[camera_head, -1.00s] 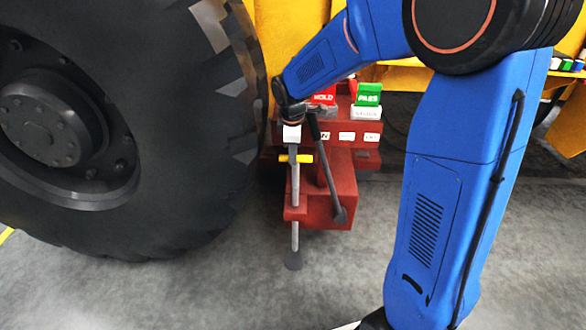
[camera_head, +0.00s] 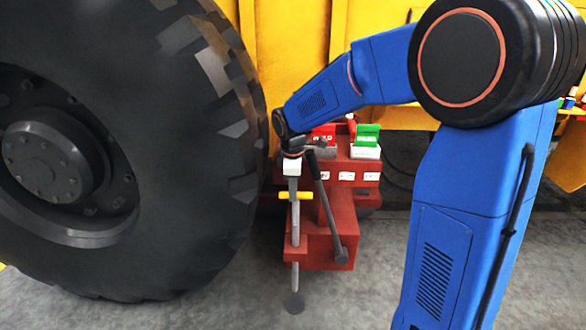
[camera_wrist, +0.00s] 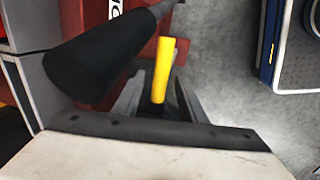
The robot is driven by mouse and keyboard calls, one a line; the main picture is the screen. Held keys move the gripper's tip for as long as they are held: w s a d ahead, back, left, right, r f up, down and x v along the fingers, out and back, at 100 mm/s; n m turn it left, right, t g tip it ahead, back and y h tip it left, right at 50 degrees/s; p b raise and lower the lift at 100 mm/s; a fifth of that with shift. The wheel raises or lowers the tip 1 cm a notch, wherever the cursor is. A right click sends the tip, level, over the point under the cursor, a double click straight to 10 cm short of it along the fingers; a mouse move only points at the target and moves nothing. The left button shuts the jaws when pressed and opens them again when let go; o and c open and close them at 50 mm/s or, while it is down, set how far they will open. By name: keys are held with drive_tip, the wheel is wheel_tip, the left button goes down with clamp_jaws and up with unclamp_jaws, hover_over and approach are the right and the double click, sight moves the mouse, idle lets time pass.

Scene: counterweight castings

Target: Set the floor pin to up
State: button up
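The floor pin (camera_head: 295,230) is an upright grey rod with a yellow crossbar and a dark round foot. It passes through a red bracket (camera_head: 320,245) low beside the big tyre. My gripper (camera_head: 293,188) points down at the top of the pin, just above the crossbar. In the wrist view the yellow crossbar (camera_wrist: 163,70) lies between the two dark fingers of my gripper (camera_wrist: 160,98). Whether the fingers press on it is not clear. I cannot tell whether the pin's foot touches the floor.
A dark lever (camera_head: 325,205) slants close on the right of the pin; its black grip (camera_wrist: 90,60) is large in the wrist view. A red sign (camera_head: 322,134) and a green sign (camera_head: 367,136) stand above. The big tyre (camera_head: 215,170) stands close on the left.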

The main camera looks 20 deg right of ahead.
drive_tip(key=s+a+r, duration=0.1)
drive_tip(key=s+r, duration=0.2)
drive_tip(key=r, duration=1.3)
drive_tip(key=shift+r, duration=0.15)
drive_tip(key=shift+s, duration=0.1)
drive_tip(key=s+d+f+m+t, duration=0.1)
drive_tip(key=s+d+f+m, duration=0.2)
drive_tip(key=s, duration=0.7)
drive_tip(key=s+d+f+m+t, duration=0.1)
drive_tip(key=s+d+f+m, duration=0.2)
drive_tip(key=s+m, duration=0.3)
drive_tip(key=s+d+f+m, duration=0.3)
drive_tip(key=s+m, duration=0.2)
drive_tip(key=s, duration=1)
drive_tip(key=shift+f+t+y, duration=0.25)
drive_tip(key=shift+t+y, duration=0.05)
drive_tip(key=shift+t, duration=0.1)
